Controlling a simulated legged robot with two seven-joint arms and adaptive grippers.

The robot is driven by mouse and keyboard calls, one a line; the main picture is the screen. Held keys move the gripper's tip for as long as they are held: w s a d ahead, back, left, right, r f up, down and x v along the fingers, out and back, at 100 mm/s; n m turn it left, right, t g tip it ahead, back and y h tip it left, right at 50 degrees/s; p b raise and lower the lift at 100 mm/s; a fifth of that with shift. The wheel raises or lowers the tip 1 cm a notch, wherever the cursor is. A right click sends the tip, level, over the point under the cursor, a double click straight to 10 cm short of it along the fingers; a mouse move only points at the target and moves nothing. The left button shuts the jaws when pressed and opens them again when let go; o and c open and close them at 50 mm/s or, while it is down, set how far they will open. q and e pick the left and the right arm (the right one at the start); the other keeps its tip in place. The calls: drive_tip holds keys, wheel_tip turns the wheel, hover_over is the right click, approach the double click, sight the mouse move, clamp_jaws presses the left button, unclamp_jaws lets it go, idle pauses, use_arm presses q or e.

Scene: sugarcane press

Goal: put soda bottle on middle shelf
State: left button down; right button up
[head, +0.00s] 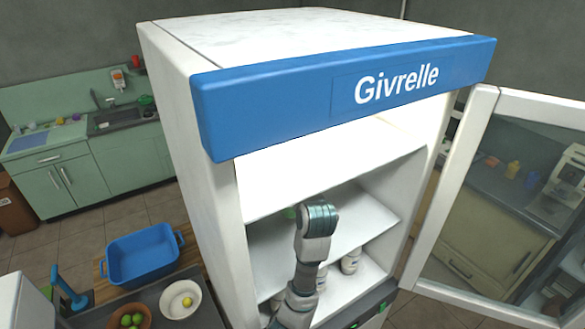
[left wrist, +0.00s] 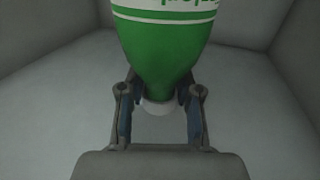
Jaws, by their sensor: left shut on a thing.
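The soda bottle (left wrist: 158,55) is green with a white label band and a pale cap. In the left wrist view, the fingers of my left gripper (left wrist: 160,90) are shut on its neck, one on each side, with the cap towards the palm. In the head view my left arm reaches into the open white fridge (head: 176,110). The arm hides the gripper there, and only a small green patch shows beside it. A white shelf (head: 352,232) crosses the fridge interior near the arm. I cannot tell whether the bottle touches a shelf. My right gripper is not in view.
The glass door (head: 487,95) stands open at the right. White containers (head: 350,262) stand on a lower shelf. A blue basin (head: 143,258) and a white bowl (head: 181,300) are on the counter at the left. Pale walls surround the bottle closely.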

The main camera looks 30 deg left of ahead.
use_arm(q)
drive_tip(key=shift+w+a, duration=0.2)
drive_tip(key=f, duration=0.1)
drive_tip(key=d+f, duration=0.1)
drive_tip(key=f, duration=0.1)
drive_tip(key=shift+d+f+p, duration=0.15)
drive_tip(key=shift+d+p, duration=0.2)
drive_tip(key=shift+p, duration=0.05)
drive_tip(key=c, duration=0.9)
unclamp_jaws()
drive_tip(key=shift+a+f, duration=0.1)
drive_tip(key=shift+a, duration=0.15)
drive_tip(key=shift+c, duration=0.2)
drive_tip(key=shift+o, duration=0.7)
drive_tip(key=shift+w+a, duration=0.1)
drive_tip(key=shift+a, duration=0.2)
drive_tip(key=b+v, duration=0.3)
drive_tip(key=v, duration=0.9)
drive_tip(key=shift+d, duration=0.35)
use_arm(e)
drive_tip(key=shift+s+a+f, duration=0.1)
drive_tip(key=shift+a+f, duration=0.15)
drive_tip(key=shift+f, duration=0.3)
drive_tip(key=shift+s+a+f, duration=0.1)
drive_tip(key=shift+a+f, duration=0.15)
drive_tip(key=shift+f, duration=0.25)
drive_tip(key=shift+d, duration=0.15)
